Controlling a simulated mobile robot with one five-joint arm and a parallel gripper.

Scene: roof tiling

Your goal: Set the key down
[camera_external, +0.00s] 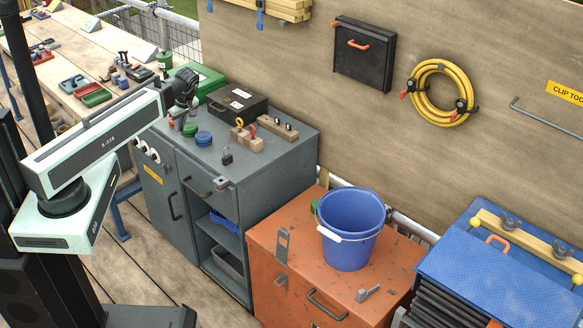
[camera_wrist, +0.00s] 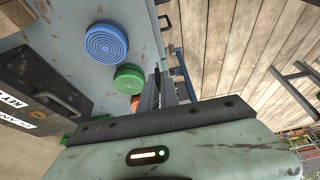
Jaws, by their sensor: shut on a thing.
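My gripper (camera_external: 180,118) is over the back left part of the grey cabinet's top (camera_external: 213,155), close to the coloured round discs. In the wrist view its dark fingers (camera_wrist: 158,92) are seen edge-on beside the green disc (camera_wrist: 128,79), with the jaws shut. The key between them is hidden by the fingers and too small to make out. The blue disc (camera_external: 204,138) lies flat on the cabinet top, and it also shows in the wrist view (camera_wrist: 106,41). An orange disc (camera_wrist: 135,103) is partly covered.
A black box (camera_external: 238,102) with a label reading KEY stands behind the discs. A blue bucket (camera_external: 351,235) stands on the orange cabinet (camera_external: 270,250). The grey top's front strip is mostly clear.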

